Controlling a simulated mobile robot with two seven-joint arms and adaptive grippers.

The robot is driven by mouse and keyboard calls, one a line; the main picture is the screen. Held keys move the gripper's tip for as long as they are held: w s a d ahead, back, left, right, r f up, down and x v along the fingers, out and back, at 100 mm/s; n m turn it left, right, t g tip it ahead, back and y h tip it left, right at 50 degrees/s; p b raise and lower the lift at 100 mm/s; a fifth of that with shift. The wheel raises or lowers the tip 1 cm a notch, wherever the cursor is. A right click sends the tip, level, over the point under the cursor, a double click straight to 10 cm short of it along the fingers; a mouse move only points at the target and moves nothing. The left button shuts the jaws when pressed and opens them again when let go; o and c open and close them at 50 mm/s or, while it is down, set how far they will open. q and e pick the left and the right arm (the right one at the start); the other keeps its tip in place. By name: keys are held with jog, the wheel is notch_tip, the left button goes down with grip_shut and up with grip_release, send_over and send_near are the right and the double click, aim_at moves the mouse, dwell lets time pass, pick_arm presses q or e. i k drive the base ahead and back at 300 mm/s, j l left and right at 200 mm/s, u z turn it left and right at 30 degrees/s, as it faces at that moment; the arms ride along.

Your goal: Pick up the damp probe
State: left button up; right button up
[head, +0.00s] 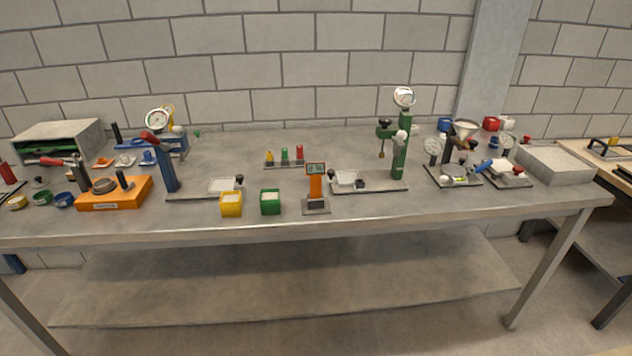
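No object carries a readable label naming it the damp probe. An orange upright device (316,181) with a small display at its top stands in a dark base (316,204) near the front middle of the bench; it looks like a hand-held meter, but I cannot tell whether it is the damp probe. Neither of my grippers is in view.
The grey bench (300,228) has a yellow box (231,205) and a green box (270,202) left of the orange device. A green stand with a dial (400,150) is to its right. An orange block (115,194) and blue press (163,165) stand left.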

aim_at(314, 170)
jog(key=i+l+u, duration=0.1)
jog(key=u, duration=0.3)
jog(key=l+u, duration=0.25)
jog(key=u, duration=0.15)
jog(key=i+l+u, duration=0.1)
jog(key=l+u, duration=0.25)
jog(key=i+l+u, duration=0.1)
jog(key=l+u, duration=0.25)
jog(key=l, duration=0.65)
